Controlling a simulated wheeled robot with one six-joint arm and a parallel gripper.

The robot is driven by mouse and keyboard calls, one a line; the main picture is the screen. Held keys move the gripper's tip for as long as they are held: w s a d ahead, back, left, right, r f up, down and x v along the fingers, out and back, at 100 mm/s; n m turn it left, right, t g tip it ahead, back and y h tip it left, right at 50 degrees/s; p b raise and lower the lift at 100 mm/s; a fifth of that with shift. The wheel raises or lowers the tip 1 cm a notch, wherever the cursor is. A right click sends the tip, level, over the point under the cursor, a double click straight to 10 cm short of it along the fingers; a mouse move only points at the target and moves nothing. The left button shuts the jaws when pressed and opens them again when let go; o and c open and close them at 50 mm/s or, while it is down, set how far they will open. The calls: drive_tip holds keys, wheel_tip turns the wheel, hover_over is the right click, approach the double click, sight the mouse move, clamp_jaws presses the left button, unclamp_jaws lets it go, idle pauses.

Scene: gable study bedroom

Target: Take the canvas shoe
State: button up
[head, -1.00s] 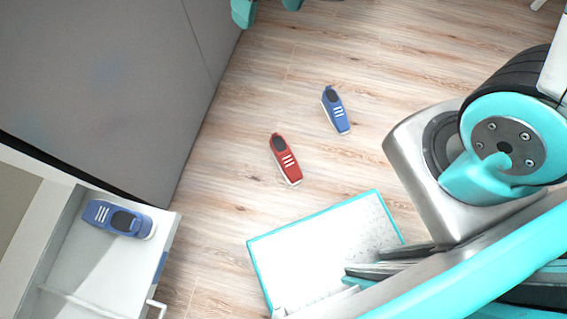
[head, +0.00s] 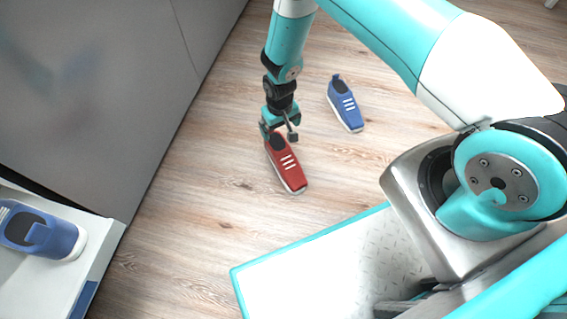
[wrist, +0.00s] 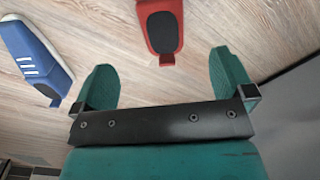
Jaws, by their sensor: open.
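A red shoe (head: 287,168) with white stripes and a dark opening lies on the wood floor, its heel toward my gripper. A blue shoe (head: 345,104) with white stripes lies to its upper right. Another blue shoe (head: 40,235) sits in the white open drawer at the left edge. Which one is the canvas shoe I cannot tell. My gripper (head: 280,134) is open at the red shoe's heel end. In the wrist view its empty fingers (wrist: 165,80) point toward the red shoe's heel (wrist: 160,28), which lies beyond and between them. The floor blue shoe (wrist: 35,60) is left of them.
A tall grey panel (head: 100,90) stands on the left, above the white drawer (head: 100,255). Wood floor (head: 200,200) is clear around the two floor shoes.

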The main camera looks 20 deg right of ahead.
sight(281, 149)
wheel_tip(281, 149, down, 10)
drive_tip(key=b, duration=0.5)
drive_tip(key=shift+f, duration=0.15)
drive_tip(key=f+b, duration=0.2)
drive_tip(key=f, duration=0.1)
drive_tip(key=f+b, duration=0.2)
drive_tip(key=shift+s+f, duration=0.15)
drive_tip(key=shift+s, duration=0.1)
drive_tip(key=c, duration=1)
